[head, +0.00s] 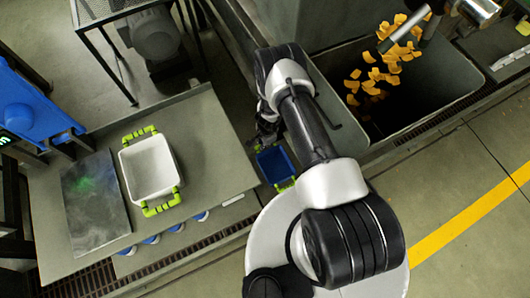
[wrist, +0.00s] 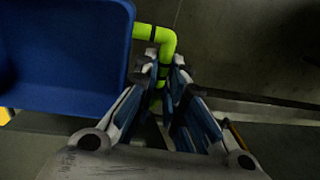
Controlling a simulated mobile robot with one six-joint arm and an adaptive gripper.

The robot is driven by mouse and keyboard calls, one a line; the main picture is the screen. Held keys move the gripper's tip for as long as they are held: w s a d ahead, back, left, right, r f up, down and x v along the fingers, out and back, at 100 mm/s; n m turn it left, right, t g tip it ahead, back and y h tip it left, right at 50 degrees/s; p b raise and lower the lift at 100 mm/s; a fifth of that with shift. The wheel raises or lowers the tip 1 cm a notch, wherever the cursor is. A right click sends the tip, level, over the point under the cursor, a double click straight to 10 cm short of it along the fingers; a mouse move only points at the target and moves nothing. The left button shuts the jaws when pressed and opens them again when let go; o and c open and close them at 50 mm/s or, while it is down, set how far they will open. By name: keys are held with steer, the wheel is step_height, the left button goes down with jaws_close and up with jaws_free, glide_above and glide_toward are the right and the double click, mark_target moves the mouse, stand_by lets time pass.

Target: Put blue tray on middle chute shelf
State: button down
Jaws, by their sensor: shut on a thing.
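The blue tray (head: 277,163) shows in the head view just below my gripper (head: 266,135), between the grey table and the dark bin, partly hidden by my arm. It has bright green handles. In the wrist view the tray (wrist: 65,55) fills the upper left. There my gripper (wrist: 163,78) is shut on its green handle (wrist: 166,42). The tray's inside looks empty in the head view. I cannot tell which surface is the middle chute shelf.
A white tray (head: 150,168) with green handles sits on the grey table (head: 215,150) beside a dark flat plate (head: 95,205). A blue machine (head: 30,110) stands far left. Orange pieces (head: 375,75) drop into a dark bin (head: 430,90). Open floor lies at lower right.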

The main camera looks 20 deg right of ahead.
step_height(320, 180, down, 7)
steer(key=b, duration=0.5)
steer(key=shift+r, duration=0.15)
steer(key=c, duration=1.7)
jaws_free()
steer(key=shift+o, duration=0.2)
